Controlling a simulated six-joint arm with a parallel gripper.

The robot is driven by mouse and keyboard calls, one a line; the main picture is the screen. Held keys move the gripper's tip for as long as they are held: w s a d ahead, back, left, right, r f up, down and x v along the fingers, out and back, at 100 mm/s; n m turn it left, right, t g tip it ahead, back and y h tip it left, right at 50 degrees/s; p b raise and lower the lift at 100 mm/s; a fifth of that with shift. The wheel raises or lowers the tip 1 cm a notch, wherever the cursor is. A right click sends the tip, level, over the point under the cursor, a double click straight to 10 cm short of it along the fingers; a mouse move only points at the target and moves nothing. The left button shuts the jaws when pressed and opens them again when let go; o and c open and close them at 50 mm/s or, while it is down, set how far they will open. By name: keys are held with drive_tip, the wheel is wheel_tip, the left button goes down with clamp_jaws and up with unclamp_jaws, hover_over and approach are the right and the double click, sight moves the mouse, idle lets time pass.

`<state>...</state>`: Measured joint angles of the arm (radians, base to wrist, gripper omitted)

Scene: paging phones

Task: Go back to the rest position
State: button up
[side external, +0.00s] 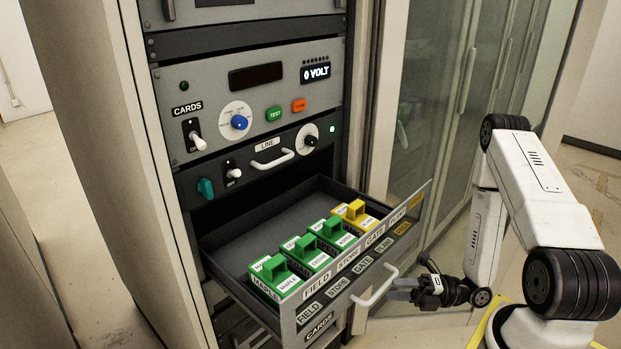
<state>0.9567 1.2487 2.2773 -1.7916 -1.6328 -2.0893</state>
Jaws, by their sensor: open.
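My gripper (403,289) is at the lower right, in front of the pulled-out drawer (245,243). Its dark fingers are open and lie close to the right of the drawer's white handle (375,288). I cannot tell whether they touch it. My white arm stands at the right, bent down to the gripper. In the drawer, several green cards stand in a row, one marked MAPLE (277,275), with a yellow card (355,213) at the far right end. The drawer front carries labels such as FIELD, STORE and GATE.
Above the drawer is a panel with a LINE handle (273,159), a knob (307,136) and switches. Glass-door cabinets (430,110) stand behind my arm.

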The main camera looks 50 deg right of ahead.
sight(382, 288)
drive_tip(key=shift+w+a, duration=0.1)
drive_tip(key=shift+w, duration=0.05)
idle(0.6)
drive_tip(key=shift+s+d+r, duration=0.2)
drive_tip(key=shift+s+d, duration=0.35)
drive_tip(key=shift+r, duration=3.25)
drive_tip(key=shift+f, duration=3.5)
drive_tip(key=shift+x, duration=2.55)
drive_tip(key=shift+w, duration=0.3)
